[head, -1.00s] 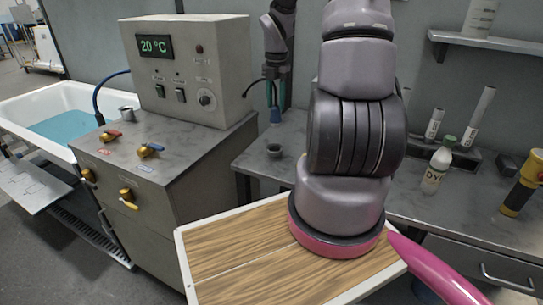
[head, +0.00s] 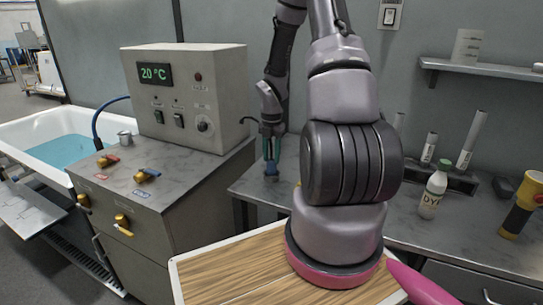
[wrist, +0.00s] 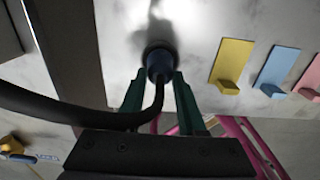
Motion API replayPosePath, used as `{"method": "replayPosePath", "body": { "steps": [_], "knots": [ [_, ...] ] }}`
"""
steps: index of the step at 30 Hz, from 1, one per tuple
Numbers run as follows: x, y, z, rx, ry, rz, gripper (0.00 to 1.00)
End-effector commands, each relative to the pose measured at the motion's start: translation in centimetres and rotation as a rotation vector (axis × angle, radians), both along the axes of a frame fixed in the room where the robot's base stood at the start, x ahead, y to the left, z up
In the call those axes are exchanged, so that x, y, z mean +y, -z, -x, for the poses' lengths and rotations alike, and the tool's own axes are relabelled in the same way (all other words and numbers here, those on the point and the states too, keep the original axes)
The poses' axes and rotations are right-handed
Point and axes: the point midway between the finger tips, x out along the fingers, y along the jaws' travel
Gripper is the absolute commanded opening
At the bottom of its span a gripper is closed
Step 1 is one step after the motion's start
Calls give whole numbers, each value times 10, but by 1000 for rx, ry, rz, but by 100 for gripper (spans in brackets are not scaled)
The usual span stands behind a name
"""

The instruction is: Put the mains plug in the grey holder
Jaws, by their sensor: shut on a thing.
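The mains plug is blue with a thick black cable; in the wrist view (wrist: 158,66) it sits between the green fingers of my gripper (wrist: 158,95). In the head view my gripper (head: 270,150) points down over the bench, shut on the plug (head: 270,172), which is low near the bench top. The grey holder is not clearly visible in the head view; the plug and fingers cover its place. In the wrist view a dark round shape (wrist: 154,49) lies around the plug's far end, likely the holder's mouth. I cannot tell how deep the plug is in it.
The control box (head: 190,95) and valve cabinet (head: 150,185) stand to the left. A dye bottle (head: 433,195) and a yellow-black tool (head: 520,205) stand on the bench at right. Yellow (wrist: 231,66), blue (wrist: 275,68) and pink (wrist: 310,78) pieces show in the wrist view.

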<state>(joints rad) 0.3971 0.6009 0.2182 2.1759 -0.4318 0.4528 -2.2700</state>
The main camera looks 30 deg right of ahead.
Motion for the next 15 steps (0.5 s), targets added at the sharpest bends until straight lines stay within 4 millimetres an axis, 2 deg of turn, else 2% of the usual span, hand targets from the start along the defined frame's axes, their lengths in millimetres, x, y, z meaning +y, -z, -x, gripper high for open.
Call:
{"method": "replayPosePath", "body": {
  "steps": [4, 5, 6, 7, 15],
  "knots": [
    [0, 3, 0, 0, 0, 0, 0],
    [0, 2, 0, -1, 0, 1, 51],
    [0, 2, 0, -1, 0, 1, 66],
    [0, 2, 0, -1, 0, 1, 69],
    [0, 2, 0, 0, 0, 0, 69]
  ]
}}
